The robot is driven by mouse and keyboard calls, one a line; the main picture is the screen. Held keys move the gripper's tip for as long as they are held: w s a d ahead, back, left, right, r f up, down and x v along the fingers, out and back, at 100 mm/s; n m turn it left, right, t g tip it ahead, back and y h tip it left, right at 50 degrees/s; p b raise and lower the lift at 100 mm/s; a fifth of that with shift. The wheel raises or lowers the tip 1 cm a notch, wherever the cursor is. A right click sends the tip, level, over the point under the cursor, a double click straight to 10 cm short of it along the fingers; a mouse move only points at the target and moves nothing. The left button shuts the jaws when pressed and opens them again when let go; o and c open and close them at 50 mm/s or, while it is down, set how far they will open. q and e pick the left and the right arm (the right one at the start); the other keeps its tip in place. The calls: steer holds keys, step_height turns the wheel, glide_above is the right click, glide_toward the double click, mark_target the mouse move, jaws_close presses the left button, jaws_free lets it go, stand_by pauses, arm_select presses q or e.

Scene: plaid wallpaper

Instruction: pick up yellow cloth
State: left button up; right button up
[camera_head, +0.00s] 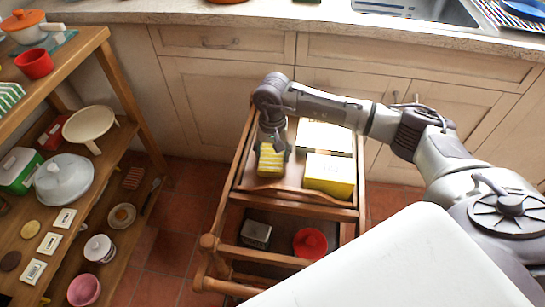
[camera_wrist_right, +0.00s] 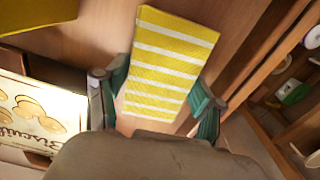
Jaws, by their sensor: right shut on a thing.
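The yellow cloth (camera_head: 270,161) has white stripes and looks like a folded rectangle. It is at the left of the wooden cart's upper shelf (camera_head: 284,190). My right gripper (camera_head: 273,147) points down over it from above. In the right wrist view the cloth (camera_wrist_right: 168,62) lies between the fingers of the right gripper (camera_wrist_right: 160,100), which are shut on it. I cannot tell whether the cloth is clear of the shelf. My left gripper is not in view.
A yellow and white box (camera_head: 329,175) and a pale biscuit box (camera_head: 324,136) stand right of the cloth. The cart's lower shelf holds a red bowl (camera_head: 310,243) and a metal tin (camera_head: 256,234). A wooden shelf unit (camera_head: 107,165) stands at left; the counter (camera_head: 300,22) runs behind.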

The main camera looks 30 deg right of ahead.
mark_target(272, 154)
steer(key=shift+r, duration=0.1)
steer(key=shift+r, duration=0.55)
step_height(272, 154, up, 3)
steer(key=shift+w+f, duration=0.1)
steer(key=shift+f, duration=0.05)
steer(key=s+d+r, duration=0.1)
steer(key=s+r, duration=0.6)
steer(key=s, duration=0.4)
steer(key=shift+s+d+p, duration=0.3)
steer(key=shift+s+d, duration=0.05)
steer(key=shift+d, duration=0.05)
